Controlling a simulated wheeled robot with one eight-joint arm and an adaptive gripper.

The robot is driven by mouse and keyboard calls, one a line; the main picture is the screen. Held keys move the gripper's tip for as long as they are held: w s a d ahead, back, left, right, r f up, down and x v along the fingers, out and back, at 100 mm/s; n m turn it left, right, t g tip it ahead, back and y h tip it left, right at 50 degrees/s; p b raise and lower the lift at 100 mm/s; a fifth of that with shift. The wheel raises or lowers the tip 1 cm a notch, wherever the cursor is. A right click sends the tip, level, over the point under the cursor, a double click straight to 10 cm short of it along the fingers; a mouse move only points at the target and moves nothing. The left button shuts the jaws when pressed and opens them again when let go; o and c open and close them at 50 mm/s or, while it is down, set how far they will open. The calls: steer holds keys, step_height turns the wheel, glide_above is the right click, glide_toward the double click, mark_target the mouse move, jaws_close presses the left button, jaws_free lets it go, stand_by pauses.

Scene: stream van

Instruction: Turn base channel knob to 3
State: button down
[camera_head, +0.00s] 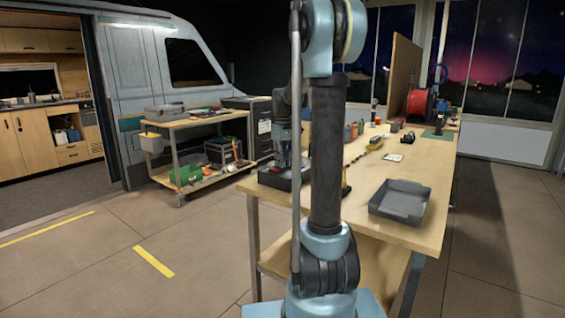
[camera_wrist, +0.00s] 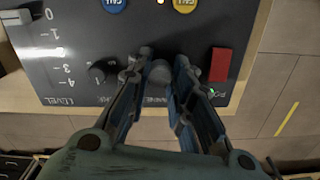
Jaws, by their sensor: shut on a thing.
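The dark control panel (camera_wrist: 75,35) fills the upper part of the wrist view. My gripper (camera_wrist: 161,76) reaches over it with one finger on each side of a grey round knob (camera_wrist: 160,70), closed on it. Lettering below this knob is partly hidden by the fingers and looks like part of "CHANNEL". The knob's pointer and the setting it shows cannot be made out. A second, black knob (camera_wrist: 101,72) sits just left of the fingers. In the head view the panel (camera_head: 272,179) is a dark box at the near left corner of the workbench, with my arm above it.
The panel also carries a red block (camera_wrist: 219,64), a blue button (camera_wrist: 114,4), a yellow button (camera_wrist: 185,4) and a slider (camera_wrist: 17,17). A grey tray (camera_head: 400,202) stands on the workbench (camera_head: 385,230). Floor to the left is open before a cart (camera_head: 190,123).

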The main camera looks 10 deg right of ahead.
steer(key=shift+m, duration=0.3)
steer(key=m, duration=0.7)
steer(key=shift+w, duration=0.1)
steer(key=m, duration=0.4)
steer(key=shift+m, duration=2)
steer(key=c, duration=1.4)
jaws_free()
